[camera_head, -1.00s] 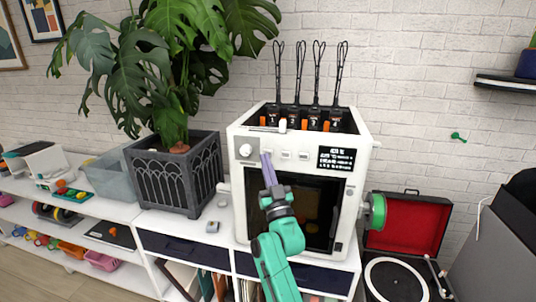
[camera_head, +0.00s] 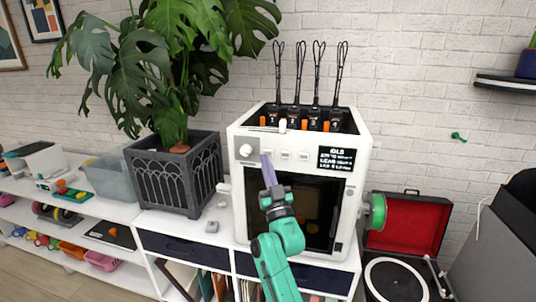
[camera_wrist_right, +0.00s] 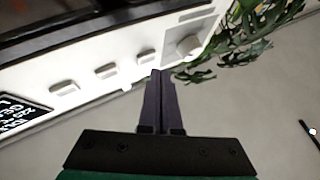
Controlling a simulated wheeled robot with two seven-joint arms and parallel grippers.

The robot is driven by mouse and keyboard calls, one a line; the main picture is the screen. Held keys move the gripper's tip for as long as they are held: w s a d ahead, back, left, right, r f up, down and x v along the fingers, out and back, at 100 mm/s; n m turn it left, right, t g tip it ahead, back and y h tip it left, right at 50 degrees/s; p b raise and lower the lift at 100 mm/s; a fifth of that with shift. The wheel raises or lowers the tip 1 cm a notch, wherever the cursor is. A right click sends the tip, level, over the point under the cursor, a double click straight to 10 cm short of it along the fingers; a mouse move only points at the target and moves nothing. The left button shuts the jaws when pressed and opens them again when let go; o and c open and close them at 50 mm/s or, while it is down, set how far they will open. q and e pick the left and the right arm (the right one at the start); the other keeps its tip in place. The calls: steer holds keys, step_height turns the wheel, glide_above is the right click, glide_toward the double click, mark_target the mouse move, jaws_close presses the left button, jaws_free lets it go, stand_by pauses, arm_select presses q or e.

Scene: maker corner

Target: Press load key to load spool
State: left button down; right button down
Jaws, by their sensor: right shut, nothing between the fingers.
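The white printer (camera_head: 240,200) stands on the shelf. Its front panel has a round knob (camera_head: 246,150), a row of small white keys, including a middle key (camera_head: 286,155) and a right key (camera_head: 303,156), and a dark screen (camera_head: 337,159) with "IDLE" at the top. A green spool (camera_head: 377,212) sits on the printer's right side. My right gripper (camera_head: 266,156) is shut and empty, its tips at the left key (camera_wrist_right: 145,57), beside the knob. Whether they touch it I cannot tell. My left gripper is out of view.
A potted plant (camera_head: 180,175) stands left of the printer. Several black loops rise from the printer's top. An open red-lined record player (camera_head: 408,225) is at the right. Small grey items (camera_head: 212,227) lie on the shelf before the planter.

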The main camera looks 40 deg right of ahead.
stand_by(0.4)
steer(key=shift+w+d, duration=0.25)
steer(key=shift+d, duration=0.15)
steer(key=shift+w+d, duration=0.15)
steer(key=shift+d, duration=0.15)
stand_by(0.5)
steer(key=shift+a, duration=0.1)
steer(key=shift+s+a, duration=0.45)
steer(key=shift+a, duration=0.15)
steer(key=shift+s+a+p, duration=0.5)
steer(key=shift+s+a, duration=0.2)
steer(key=shift+a, duration=0.35)
steer(key=shift+s+a+p, duration=0.45)
steer(key=shift+s+a, duration=0.25)
steer(key=shift+a, duration=0.3)
